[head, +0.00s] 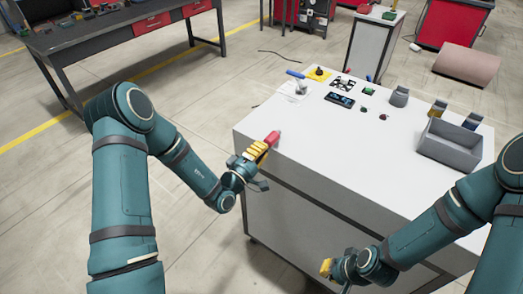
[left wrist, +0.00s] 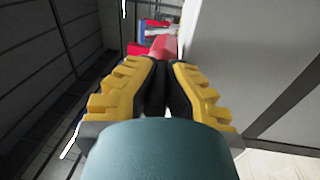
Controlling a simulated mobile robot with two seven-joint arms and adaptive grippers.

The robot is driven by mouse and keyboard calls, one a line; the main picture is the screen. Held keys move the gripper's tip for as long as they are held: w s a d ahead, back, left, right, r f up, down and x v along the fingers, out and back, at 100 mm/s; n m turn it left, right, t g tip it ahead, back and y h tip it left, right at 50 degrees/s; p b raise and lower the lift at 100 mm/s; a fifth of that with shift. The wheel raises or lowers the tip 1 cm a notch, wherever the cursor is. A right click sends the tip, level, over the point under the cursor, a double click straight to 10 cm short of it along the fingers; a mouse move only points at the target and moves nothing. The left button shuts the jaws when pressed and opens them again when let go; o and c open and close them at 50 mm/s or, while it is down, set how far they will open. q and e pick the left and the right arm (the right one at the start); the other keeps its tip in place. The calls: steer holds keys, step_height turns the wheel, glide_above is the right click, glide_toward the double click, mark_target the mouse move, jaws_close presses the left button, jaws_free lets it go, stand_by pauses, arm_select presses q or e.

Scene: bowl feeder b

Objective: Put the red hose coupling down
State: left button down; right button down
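The red hose coupling (head: 273,137) sticks out from the yellow fingers of my left gripper (head: 257,150), at the left front edge of the white-topped cabinet. The left wrist view shows the red coupling (left wrist: 165,45) beyond the fingertips of my left gripper (left wrist: 163,65), which are closed close together on it; its held end is hidden. Whether the coupling touches the cabinet cannot be told. My right gripper (head: 327,268) is low in front of the cabinet, seen small and from the side, so its opening is unclear.
The white cabinet top (head: 310,140) is clear near the coupling. Further back lie a black device (head: 339,100), a blue-handled item (head: 296,74), a yellow piece (head: 318,72) and small parts. A grey cup (head: 399,96) and an open grey bin (head: 450,150) stand to the right.

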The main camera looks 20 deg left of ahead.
arm_select(q)
steer(key=shift+f, duration=0.25)
steer(key=c, duration=1.1)
jaws_free()
steer(key=shift+c, duration=0.2)
steer(key=shift+r, duration=0.1)
